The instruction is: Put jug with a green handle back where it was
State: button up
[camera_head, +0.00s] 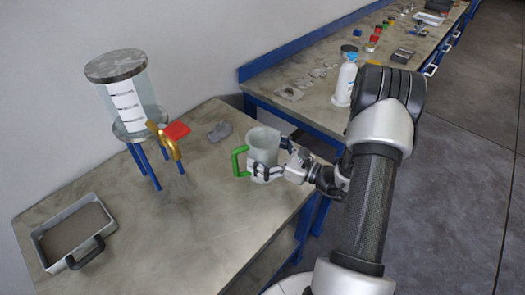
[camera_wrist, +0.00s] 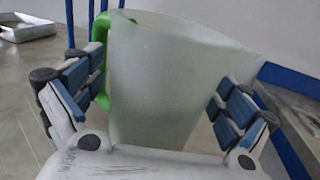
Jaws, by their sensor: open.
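The jug (camera_head: 262,146) is a frosted, pale translucent vessel with a green handle (camera_head: 238,161). It stands upright on the near table, close to its right edge. My gripper (camera_head: 268,170) is at the jug from the right side, with its fingers on either side of the body. In the wrist view the jug (camera_wrist: 165,85) fills the middle between the two open fingers (camera_wrist: 160,112). The green handle (camera_wrist: 99,50) shows beside the left finger, partly hidden by it. A small gap shows between the jug and the right finger.
A flanged glass vessel (camera_head: 135,95) with a brass tap (camera_head: 163,140) and red lever stands on blue legs. A grey tray (camera_head: 75,235) lies at the table's left. A grey lump (camera_head: 219,131) lies behind the jug. The table's front middle (camera_head: 190,230) is clear.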

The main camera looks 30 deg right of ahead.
jog(key=p+v, duration=0.2)
jog(key=v, duration=1)
jog(key=shift+p, duration=0.35)
